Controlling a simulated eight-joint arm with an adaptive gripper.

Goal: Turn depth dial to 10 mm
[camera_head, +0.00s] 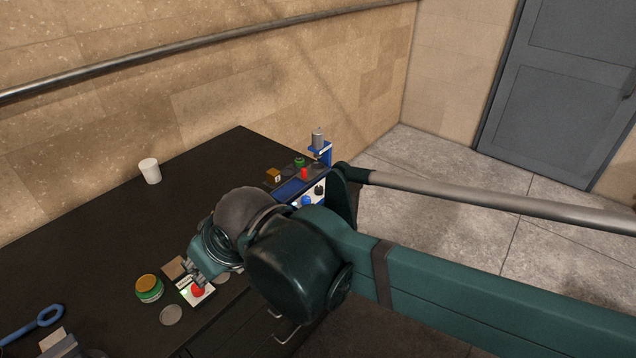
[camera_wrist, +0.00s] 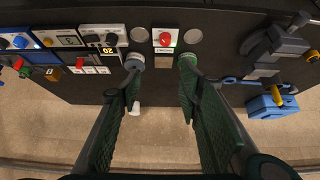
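A white panel with a dark dial (camera_wrist: 111,39) and the yellow reading "20" stands left of my gripper in the wrist view. I cannot read a label saying depth on it. In the head view my arm seems to hide this panel. The machine panel (camera_head: 290,191) shows a blue knob (camera_head: 305,201) and a black knob (camera_head: 319,190); a blue knob also shows in the wrist view (camera_wrist: 20,42). My gripper (camera_wrist: 161,64) is open, with its fingers wide apart and nothing held. In the head view it hangs beside the red button box (camera_head: 197,292).
A blue press stand (camera_head: 322,150) rises at the table's far right corner. A green tin (camera_head: 148,288) and a grey disc (camera_head: 170,314) lie near my gripper. A white cup (camera_head: 150,171) stands at the back. A blue vise-like tool (camera_wrist: 275,103) lies right in the wrist view.

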